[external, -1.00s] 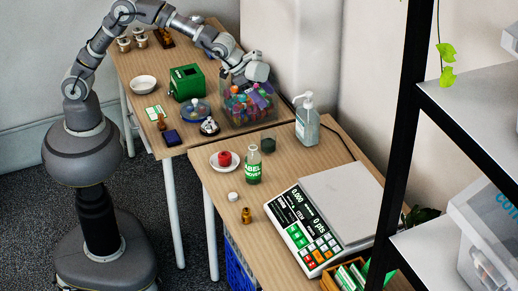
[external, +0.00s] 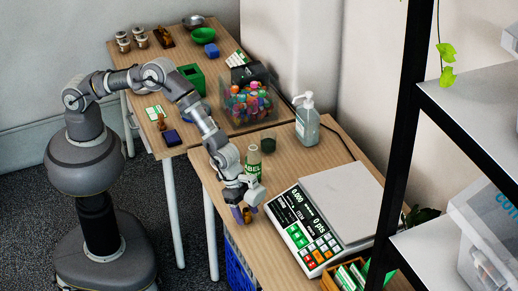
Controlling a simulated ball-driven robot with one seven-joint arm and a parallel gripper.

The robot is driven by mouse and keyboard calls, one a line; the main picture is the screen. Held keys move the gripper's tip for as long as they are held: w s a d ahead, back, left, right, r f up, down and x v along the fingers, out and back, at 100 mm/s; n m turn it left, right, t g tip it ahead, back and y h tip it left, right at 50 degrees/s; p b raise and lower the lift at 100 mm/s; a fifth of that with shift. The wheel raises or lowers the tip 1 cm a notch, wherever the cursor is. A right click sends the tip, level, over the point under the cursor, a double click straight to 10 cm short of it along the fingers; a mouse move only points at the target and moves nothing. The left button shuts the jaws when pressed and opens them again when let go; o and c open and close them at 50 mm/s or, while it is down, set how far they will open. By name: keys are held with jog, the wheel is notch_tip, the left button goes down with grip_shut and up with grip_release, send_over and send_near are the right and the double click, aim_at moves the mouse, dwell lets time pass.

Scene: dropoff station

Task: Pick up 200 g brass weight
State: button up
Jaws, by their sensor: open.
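The 200 g brass weight (external: 247,216) is a small gold-brown piece standing on the near wooden table, left of the white scale. My gripper (external: 243,213) points down over it from above. Its fingers are open, one on either side of the weight, and partly hide it. I cannot tell whether either finger touches the weight.
The scale (external: 296,235) with its flat pan (external: 341,198) stands close on the right. A pump bottle (external: 307,122) is farther back. My arm hides the plate with the red item.

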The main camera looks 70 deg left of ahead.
grip_shut()
jog(key=shift+r, duration=0.1)
